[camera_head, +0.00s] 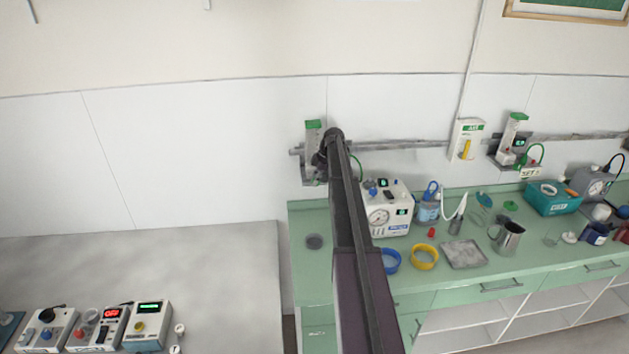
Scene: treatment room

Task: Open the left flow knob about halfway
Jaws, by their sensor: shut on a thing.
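The left flowmeter (312,142), pale with a green top, is mounted on the wall rail at the centre. My arm reaches up from the bottom of the view to it. My gripper (322,170) is dark and small here, at the lower right part of the flowmeter, shut on the left flow knob. The knob itself is hidden behind my gripper and arm, so its turn cannot be read. A similar right flowmeter (514,137) with a green top hangs further right on the rail, apart from my gripper.
Below is a green counter (465,278) with a white gauge device (392,225), a blue ring (389,260), a yellow ring (425,256), a metal tray (463,254) and a jug (508,238). A grey table (150,270) at left carries several small devices. The wall left of the flowmeter is clear.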

